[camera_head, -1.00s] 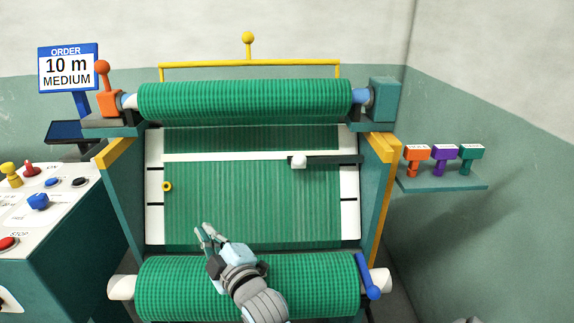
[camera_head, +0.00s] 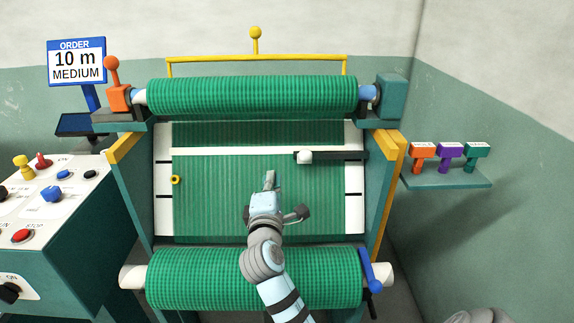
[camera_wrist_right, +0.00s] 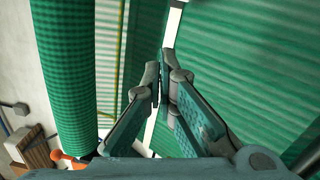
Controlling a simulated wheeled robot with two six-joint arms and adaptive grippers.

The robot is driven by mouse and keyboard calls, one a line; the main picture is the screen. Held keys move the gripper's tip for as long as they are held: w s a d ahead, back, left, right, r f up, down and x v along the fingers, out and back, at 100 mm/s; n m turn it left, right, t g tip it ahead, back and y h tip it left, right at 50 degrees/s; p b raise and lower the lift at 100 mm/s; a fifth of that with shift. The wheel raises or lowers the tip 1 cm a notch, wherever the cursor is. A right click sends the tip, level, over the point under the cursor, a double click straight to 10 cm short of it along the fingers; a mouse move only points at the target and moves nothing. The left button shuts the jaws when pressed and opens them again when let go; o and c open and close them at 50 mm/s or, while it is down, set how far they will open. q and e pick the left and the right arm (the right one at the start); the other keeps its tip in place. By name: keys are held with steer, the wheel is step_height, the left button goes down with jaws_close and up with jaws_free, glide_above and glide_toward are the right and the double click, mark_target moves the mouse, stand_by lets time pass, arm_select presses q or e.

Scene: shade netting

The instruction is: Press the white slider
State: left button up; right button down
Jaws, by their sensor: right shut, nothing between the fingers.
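The white slider (camera_head: 304,157) is a small white block on a dark horizontal rail (camera_head: 335,156), at the upper right of the green netting panel in the head view. My right gripper (camera_head: 270,178) is over the middle of the netting, below and to the left of the slider, and apart from it in the picture. Its fingers are shut and empty, and they point up toward the white strip. The right wrist view shows the closed fingertips (camera_wrist_right: 163,62) in front of green netting. The slider cannot be made out there. My left gripper is not in view.
A green netting roll (camera_head: 252,95) lies above the panel, and another roll (camera_head: 250,278) lies below. A control console (camera_head: 50,215) with several buttons stands at left. A shelf (camera_head: 445,179) with orange, purple and teal handles is on the right wall. A yellow ring (camera_head: 176,180) sits on the netting.

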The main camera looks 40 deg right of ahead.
mark_target(305, 157)
steer(key=w+d, duration=0.2)
steer(key=d, duration=0.4)
steer(key=shift+d+r, duration=0.4)
steer(key=shift+r, duration=0.05)
steer(key=shift+w, duration=0.15)
